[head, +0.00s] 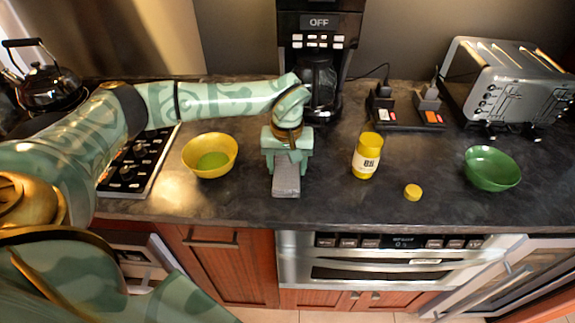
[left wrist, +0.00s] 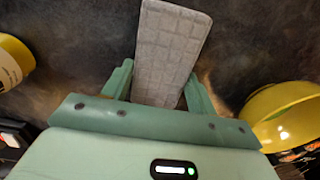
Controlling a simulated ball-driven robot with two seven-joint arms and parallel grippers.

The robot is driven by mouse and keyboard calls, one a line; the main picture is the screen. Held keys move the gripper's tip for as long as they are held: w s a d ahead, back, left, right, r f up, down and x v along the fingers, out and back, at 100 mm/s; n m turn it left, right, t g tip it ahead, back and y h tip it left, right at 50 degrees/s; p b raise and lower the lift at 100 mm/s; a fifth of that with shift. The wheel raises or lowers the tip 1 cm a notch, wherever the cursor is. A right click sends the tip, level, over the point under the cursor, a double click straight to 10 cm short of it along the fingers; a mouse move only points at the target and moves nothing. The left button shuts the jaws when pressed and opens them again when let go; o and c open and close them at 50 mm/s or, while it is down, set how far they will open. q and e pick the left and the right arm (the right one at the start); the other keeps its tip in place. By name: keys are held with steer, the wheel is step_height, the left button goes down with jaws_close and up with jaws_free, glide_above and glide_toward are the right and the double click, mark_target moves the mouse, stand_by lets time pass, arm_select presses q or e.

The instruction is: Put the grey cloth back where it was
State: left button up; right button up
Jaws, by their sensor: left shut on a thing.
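The grey cloth (head: 286,181) is a folded, flat rectangular piece at the middle of the dark counter in the head view. My left gripper (head: 287,158) is shut on its back end, and the cloth reaches out from the fingers toward the counter's front edge. In the left wrist view the quilted cloth (left wrist: 170,52) sits between the two green fingers (left wrist: 158,92). I cannot tell whether the cloth touches the counter. My right gripper is not in view.
A yellow bowl (head: 210,156) stands left of the gripper. A yellow jar (head: 366,156), a small yellow lid (head: 413,192) and a green bowl (head: 492,168) stand to the right. A coffee maker (head: 319,45) is behind, a toaster (head: 510,85) at the back right.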

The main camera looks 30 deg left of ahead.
mark_target(287, 167)
arm_select(q)
steer(key=o, duration=1.4)
steer(key=shift+f, duration=0.1)
step_height(287, 167, up, 12)
steer(key=p, duration=0.2)
steer(key=shift+r+p, duration=0.2)
steer(key=shift+p, duration=0.15)
